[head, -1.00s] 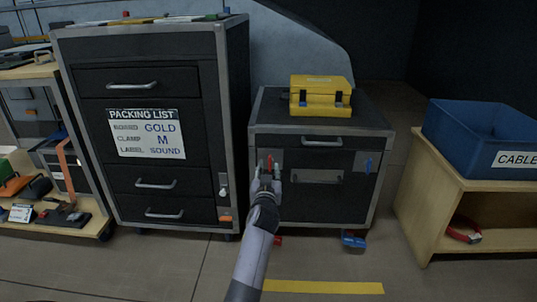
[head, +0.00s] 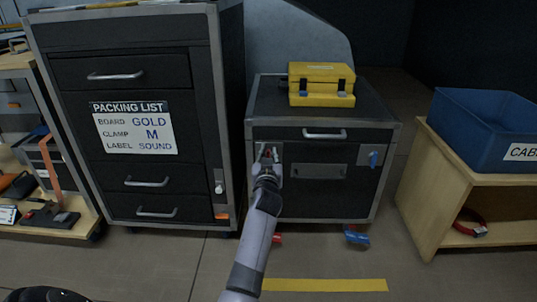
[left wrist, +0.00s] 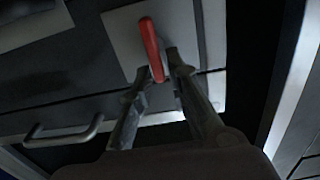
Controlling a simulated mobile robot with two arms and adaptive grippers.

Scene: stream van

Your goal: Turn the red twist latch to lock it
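The red twist latch (left wrist: 152,48) sits on a pale plate on the front of the low dark case (head: 345,200), at its upper left. In the left wrist view it stands near upright, slightly tilted. My left gripper (left wrist: 158,64) is at the latch, its two fingers on either side of the latch's lower end. A gap shows between the right finger and the latch, so the fingers look part open. In the head view the left gripper (head: 267,156) mostly hides the latch. My right gripper is not in view.
A blue latch (head: 374,159) is on the case's right side. A yellow box (head: 321,84) stands on top. A dark drawer cabinet (head: 130,75) stands close on the left. A wooden shelf with a blue bin (head: 485,125) is at right. Floor in front is mostly clear.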

